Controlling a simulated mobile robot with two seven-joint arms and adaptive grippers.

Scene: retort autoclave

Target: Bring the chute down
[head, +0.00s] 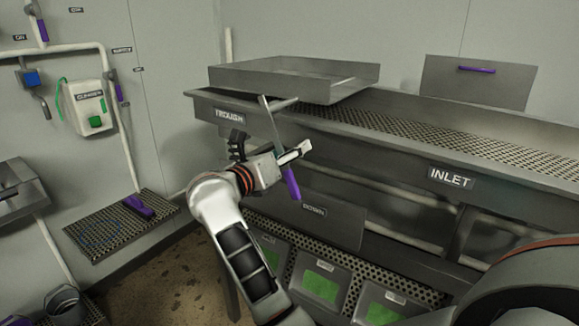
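A long grey lever (271,120) hangs at a slant in front of the trough's front wall, with a purple grip (291,184) at its lower end. My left gripper (291,160) is at the lever, just above the purple grip. One pale finger points right across it; the other finger is not clear, so I cannot tell whether it holds the lever. No part is clearly labelled as the chute. A shallow metal tray (290,88) sits over the left end of the trough (205,100). My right gripper is out of view.
A panel with a purple handle (477,70) stands upright behind the trough. A small-print plate (316,218) hangs below it, above several green-filled bins (320,287). A perforated platform (100,240) with a purple object (138,206) is at left. Bare floor shows between.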

